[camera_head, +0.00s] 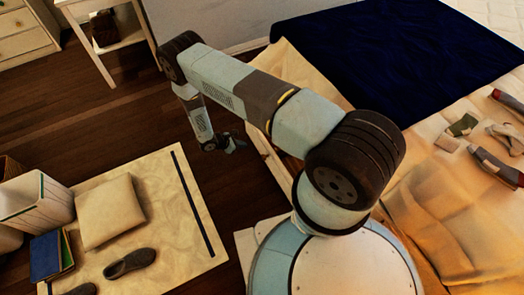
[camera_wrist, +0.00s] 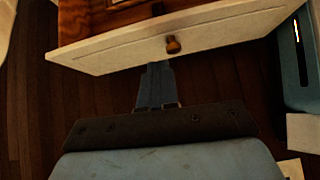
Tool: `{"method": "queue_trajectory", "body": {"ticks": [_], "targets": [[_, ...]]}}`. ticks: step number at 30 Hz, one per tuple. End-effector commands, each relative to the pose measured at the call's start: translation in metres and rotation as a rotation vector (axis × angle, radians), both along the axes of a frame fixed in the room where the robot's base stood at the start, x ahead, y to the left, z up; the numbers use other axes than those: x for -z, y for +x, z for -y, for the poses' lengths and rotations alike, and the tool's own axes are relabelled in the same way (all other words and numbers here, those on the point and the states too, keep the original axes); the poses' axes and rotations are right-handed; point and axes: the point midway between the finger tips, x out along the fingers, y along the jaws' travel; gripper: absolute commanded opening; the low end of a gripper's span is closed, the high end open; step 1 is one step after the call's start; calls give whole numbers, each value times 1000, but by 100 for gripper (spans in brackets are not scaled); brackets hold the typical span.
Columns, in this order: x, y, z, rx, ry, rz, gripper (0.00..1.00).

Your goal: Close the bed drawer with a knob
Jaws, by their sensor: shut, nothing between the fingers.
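The bed drawer (camera_wrist: 115,52) shows in the wrist view as a pale front panel with a small wooden knob (camera_wrist: 173,44) near its middle. Brown wood shows behind the panel's top edge, so the drawer stands out from the bed. My gripper (camera_wrist: 156,68) is shut and empty. Its fingertips end at the lower edge of the panel, a little left of the knob; I cannot tell whether they touch it. In the head view my gripper (camera_head: 240,145) is low beside the bed, and my arm hides most of the drawer.
The bed (camera_head: 450,220) has a dark blue blanket (camera_head: 390,50) and several small items on it. A pale rug (camera_head: 180,225) holds a cushion (camera_head: 110,211), a shoe (camera_head: 131,262) and books (camera_head: 51,255). Dark wooden floor (camera_head: 110,135) lies clear between the rug and the white side table (camera_head: 125,40).

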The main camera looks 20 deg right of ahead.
Motion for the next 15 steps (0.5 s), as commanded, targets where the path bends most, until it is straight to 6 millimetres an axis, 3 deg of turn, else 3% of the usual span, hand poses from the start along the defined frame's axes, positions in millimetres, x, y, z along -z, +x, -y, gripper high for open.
{"method": "queue_trajectory", "body": {"ticks": [4, 15], "targets": [[26, -15, 5, -37, -15, -27, 0], [49, -19, 23, -50, -22, -37, 0]]}}
